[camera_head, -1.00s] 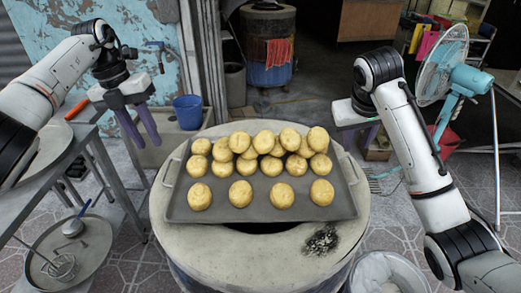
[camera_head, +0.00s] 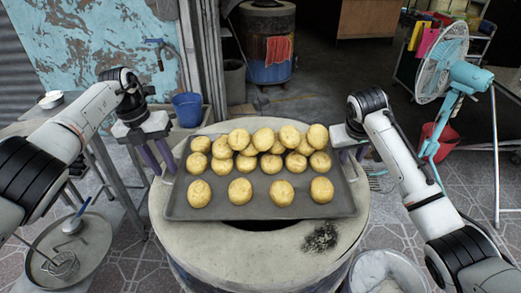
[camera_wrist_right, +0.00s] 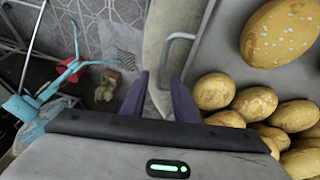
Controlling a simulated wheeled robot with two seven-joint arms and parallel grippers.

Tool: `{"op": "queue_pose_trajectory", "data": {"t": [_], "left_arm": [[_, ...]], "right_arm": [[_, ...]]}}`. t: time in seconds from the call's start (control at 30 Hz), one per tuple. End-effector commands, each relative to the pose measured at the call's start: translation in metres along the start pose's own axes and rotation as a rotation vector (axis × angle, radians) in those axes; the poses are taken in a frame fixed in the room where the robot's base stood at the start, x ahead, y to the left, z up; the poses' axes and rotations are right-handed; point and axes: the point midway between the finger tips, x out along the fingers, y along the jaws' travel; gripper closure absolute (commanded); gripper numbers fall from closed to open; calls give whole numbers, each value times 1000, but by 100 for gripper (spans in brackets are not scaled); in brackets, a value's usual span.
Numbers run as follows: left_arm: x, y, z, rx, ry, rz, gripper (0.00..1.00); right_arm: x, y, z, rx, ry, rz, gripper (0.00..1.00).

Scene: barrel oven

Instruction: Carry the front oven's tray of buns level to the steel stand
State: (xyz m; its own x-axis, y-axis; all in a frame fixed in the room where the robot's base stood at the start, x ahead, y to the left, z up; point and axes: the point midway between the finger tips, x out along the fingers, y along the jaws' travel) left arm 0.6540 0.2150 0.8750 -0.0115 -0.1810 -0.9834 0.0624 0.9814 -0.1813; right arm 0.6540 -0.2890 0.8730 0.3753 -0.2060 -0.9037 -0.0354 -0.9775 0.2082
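The grey tray (camera_head: 225,211) of golden buns (camera_head: 240,190) rests flat across the round top of the front oven (camera_head: 335,195). It has a wire handle at each side; the right handle (camera_wrist_right: 175,36) shows in the right wrist view. My left gripper (camera_head: 160,165) is open, its two purple fingers apart and pointing down at the tray's left handle. My right gripper (camera_head: 352,157) is by the tray's right handle; in the right wrist view its fingers (camera_wrist_right: 160,90) are apart and empty, just short of the handle. A grey metal table (camera_head: 22,128), perhaps the steel stand, is at the left.
A round pan (camera_head: 95,250) with utensils sits low at the left. A blue bucket (camera_head: 187,109) stands behind the oven. A teal fan (camera_head: 445,75) and red bucket (camera_head: 437,140) stand at the right. A second barrel oven (camera_head: 268,50) is at the back.

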Motion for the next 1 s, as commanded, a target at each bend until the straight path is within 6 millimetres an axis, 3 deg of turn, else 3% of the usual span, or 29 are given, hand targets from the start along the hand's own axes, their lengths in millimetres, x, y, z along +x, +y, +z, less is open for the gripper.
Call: {"op": "queue_pose_trajectory", "data": {"t": [0.23, 0.4, 1.0], "left_arm": [[1, 0, 0, -1, 0, 0, 73], [0, 0, 0, -1, 0, 0, 100], [0, 0, 0, -1, -1, -1, 100]], "right_arm": [[1, 0, 0, -1, 0, -1, 72], [0, 0, 0, -1, 0, -1, 99], [0, 0, 0, 0, 0, -1, 100]]}}
